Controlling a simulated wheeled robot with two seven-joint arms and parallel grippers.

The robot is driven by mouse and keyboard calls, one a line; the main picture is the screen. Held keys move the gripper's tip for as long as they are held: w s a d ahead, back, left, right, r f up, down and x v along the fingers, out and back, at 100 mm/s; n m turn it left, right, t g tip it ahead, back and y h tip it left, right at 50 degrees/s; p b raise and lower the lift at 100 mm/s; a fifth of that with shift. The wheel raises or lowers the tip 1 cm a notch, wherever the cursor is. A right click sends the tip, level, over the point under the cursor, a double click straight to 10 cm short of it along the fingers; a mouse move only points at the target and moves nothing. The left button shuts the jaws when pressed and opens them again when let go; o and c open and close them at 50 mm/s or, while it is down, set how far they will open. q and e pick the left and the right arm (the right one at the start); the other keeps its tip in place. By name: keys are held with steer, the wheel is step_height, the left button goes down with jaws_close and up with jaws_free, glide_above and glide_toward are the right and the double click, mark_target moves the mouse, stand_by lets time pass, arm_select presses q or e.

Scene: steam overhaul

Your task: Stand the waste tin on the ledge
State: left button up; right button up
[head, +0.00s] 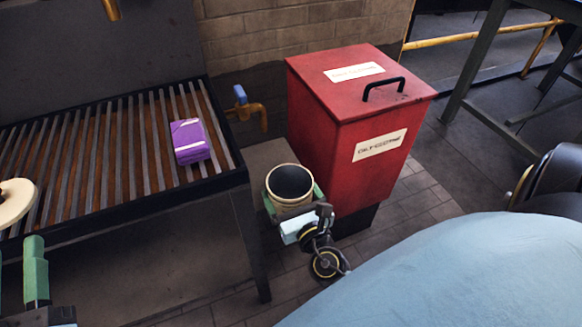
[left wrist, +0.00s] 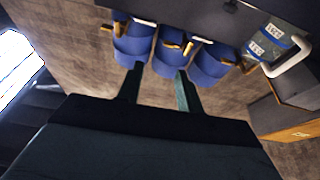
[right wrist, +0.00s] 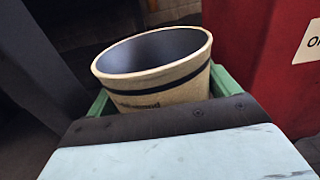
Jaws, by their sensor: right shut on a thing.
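The waste tin (head: 289,186) is a cream, open-topped cylinder with a dark inside and a dark band. My right gripper (right wrist: 155,95) is shut on it, with green fingers on either side in the right wrist view. The tin is nearly upright in the head view, between the slatted bench and the red bin. A plain grey-brown surface (head: 268,154) shows just behind it; I cannot tell whether this is the ledge or whether the tin touches it. My left gripper (left wrist: 160,75) is open and empty; a green finger shows at lower left in the head view.
The slatted bench (head: 100,150) at left carries a purple packet (head: 190,140). A brass tap (head: 250,108) sticks out beside the bench. Several blue containers (left wrist: 170,58) show in the left wrist view.

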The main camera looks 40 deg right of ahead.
steer(key=shift+w+f+b, duration=0.25)
steer(key=shift+f+b, duration=0.45)
steer(key=shift+f, duration=0.2)
steer(key=x, duration=0.4)
steer(key=f+b+x, duration=0.1)
steer(key=x, duration=0.8)
steer(key=shift+w+f+b, duration=0.15)
steer(key=shift+w+b, duration=0.15)
steer(key=shift+w, duration=0.1)
arm_select(q)
steer(key=s+r+t+h, duration=0.1)
steer(key=s+r+t, duration=0.3)
steer(key=r+t, duration=0.1)
steer(key=shift+s+a+t+h, duration=0.15)
steer(key=shift+a+t+h, duration=0.2)
steer(key=shift+t, duration=0.25)
arm_select(e)
steer(key=shift+w+d, duration=0.2)
steer(key=shift+w, duration=0.4)
arm_select(q)
steer(key=shift+r, duration=0.1)
steer(key=shift+f+b, duration=0.55)
steer(key=shift+b, duration=0.15)
arm_select(e)
steer(key=shift+f, duration=0.65)
steer(key=o, duration=0.9)
arm_select(q)
steer(key=shift+r, duration=0.1)
